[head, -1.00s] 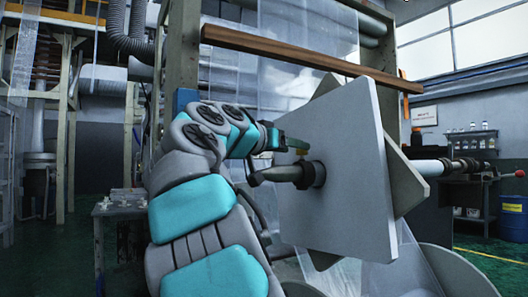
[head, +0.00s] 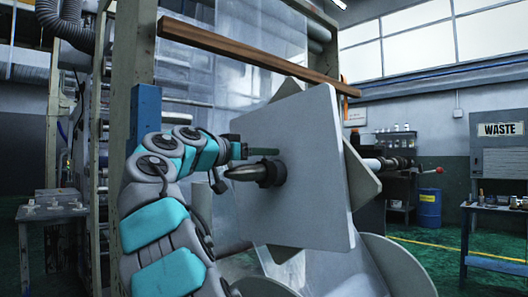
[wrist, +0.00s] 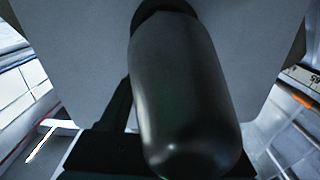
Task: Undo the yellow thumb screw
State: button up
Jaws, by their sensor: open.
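I cannot make out the yellow thumb screw in either current view. A dark shaft with a rounded tip (head: 243,173) sticks out of a black collar (head: 271,173) on a large grey square plate (head: 312,190). My gripper (head: 264,152) is open, with its fingers just above the shaft and collar in the head view, pointing toward the plate. In the wrist view the shaft (wrist: 185,95) fills the middle and hides most of the collar behind it. A dark gripper finger (wrist: 118,112) shows beside the shaft; I cannot tell whether they touch.
A wooden beam (head: 235,54) crosses above the plate, in front of clear film (head: 235,95). A blue drum (head: 429,208) stands at the right, with a workbench (head: 492,210) under a WASTE sign (head: 500,129). A small table (head: 50,211) stands at the left. Green floor is open at the right.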

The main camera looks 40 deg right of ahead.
jog(key=shift+d, duration=0.6)
grip_shut()
